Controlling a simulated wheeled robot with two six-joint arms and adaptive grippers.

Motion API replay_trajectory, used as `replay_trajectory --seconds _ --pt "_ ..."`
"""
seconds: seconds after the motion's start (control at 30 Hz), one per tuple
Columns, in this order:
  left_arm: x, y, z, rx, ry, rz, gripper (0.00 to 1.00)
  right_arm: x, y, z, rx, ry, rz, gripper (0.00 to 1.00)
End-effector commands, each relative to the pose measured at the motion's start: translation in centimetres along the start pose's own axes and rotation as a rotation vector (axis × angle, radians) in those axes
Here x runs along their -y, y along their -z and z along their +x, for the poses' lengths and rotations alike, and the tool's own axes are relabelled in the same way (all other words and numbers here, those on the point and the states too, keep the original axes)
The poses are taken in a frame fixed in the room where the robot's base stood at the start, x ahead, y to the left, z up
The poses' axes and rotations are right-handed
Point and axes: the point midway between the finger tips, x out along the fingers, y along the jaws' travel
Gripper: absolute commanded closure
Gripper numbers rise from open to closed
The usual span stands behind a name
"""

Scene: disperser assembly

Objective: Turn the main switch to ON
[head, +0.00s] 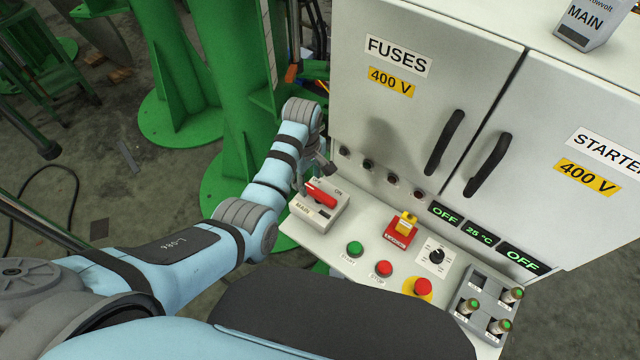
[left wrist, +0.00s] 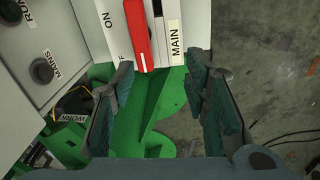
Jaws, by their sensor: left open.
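The main switch is a light box (head: 325,216) with a red handle (head: 321,196), at the left end of the control panel. A MAIN label is on its front and an ON mark is beside the handle. In the left wrist view the red handle (left wrist: 138,32) stands lengthwise at the top, with ON to its left and part of OFF lower down. My left gripper (head: 314,178) is at the switch's far left side, open and empty. In its wrist view the fingers (left wrist: 160,80) are spread, with the handle just beyond the tips. My right gripper is not in view.
Green START (head: 354,249) and red buttons (head: 383,269), a red-yellow switch (head: 401,230) and a selector knob (head: 436,256) sit right of the main switch. The cabinet (head: 420,90) rises behind. Displays (head: 445,214) read OFF, 25 °C, OFF. A green post (head: 225,90) stands left.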

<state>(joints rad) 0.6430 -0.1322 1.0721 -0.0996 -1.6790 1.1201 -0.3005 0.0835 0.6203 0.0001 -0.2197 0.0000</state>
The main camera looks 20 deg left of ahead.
Motion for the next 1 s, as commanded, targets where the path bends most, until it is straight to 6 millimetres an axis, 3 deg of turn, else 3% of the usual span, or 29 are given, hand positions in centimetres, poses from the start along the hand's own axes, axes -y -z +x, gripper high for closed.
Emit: replay_trajectory --seconds 0.1,0.23,0.37,0.6,0.7,0.83,1.0 --pt "-2.8 -0.3 -3.0 0.008 0.025 -0.090 0.58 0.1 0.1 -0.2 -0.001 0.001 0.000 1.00" --pt "-3.6 -0.6 -3.6 0.009 0.043 -0.137 0.58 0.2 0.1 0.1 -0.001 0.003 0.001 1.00" --pt "-3.5 -0.6 -1.0 0.010 0.045 -0.139 0.58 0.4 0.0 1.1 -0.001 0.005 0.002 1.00" --pt "-3.2 -0.7 6.5 0.009 0.042 -0.138 0.58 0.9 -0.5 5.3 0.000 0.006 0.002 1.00" --pt "-3.1 -0.7 8.7 0.008 0.041 -0.138 0.58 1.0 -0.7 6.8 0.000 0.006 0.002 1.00" --pt "-3.1 -0.7 10.2 0.008 0.040 -0.137 0.58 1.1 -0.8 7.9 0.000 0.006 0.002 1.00" --pt "-3.1 -0.7 10.3 0.007 0.039 -0.137 0.58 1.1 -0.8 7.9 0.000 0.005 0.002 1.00"
